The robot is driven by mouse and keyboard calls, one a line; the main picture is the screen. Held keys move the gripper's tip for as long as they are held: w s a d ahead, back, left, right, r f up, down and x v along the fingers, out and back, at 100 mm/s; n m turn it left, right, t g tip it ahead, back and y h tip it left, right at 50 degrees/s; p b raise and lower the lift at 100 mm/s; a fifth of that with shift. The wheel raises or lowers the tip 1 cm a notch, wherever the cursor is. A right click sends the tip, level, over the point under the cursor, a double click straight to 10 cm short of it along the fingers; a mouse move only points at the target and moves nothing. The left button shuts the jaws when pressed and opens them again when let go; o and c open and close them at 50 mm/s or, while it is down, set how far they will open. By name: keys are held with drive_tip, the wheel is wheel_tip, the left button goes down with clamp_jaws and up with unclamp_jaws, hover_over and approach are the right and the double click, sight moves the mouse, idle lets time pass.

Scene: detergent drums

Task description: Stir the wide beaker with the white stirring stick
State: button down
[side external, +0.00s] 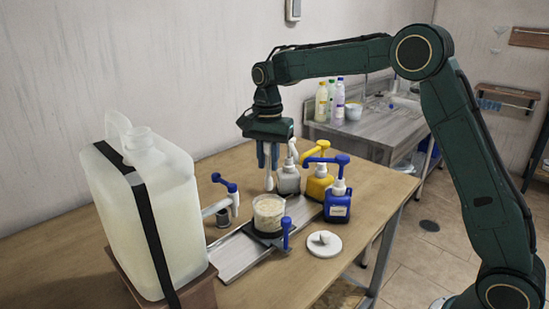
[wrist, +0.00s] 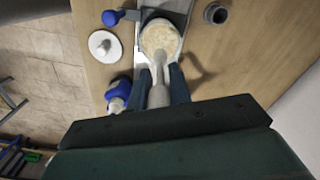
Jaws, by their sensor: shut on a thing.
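The wide beaker (side external: 268,215) is clear and holds a pale, grainy content. It stands on a metal rail platform and shows from above in the wrist view (wrist: 160,38). My gripper (side external: 268,160) has blue fingers and is shut on the white stirring stick (side external: 268,182), which hangs down about upright. In the side view the stick's lower end shows just above the beaker's rim.
A large white drum (side external: 150,220) with a black strap and a tap stands left. Grey (side external: 288,180), yellow (side external: 319,182) and blue (side external: 338,204) pump bottles stand right of the gripper. A white disc with a knob (side external: 323,244) and a dark cup (side external: 222,217) flank the rail (side external: 240,256).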

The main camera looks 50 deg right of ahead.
sight(267, 189)
drive_tip(key=shift+f, duration=5.3)
drive_tip(key=shift+w, duration=0.15)
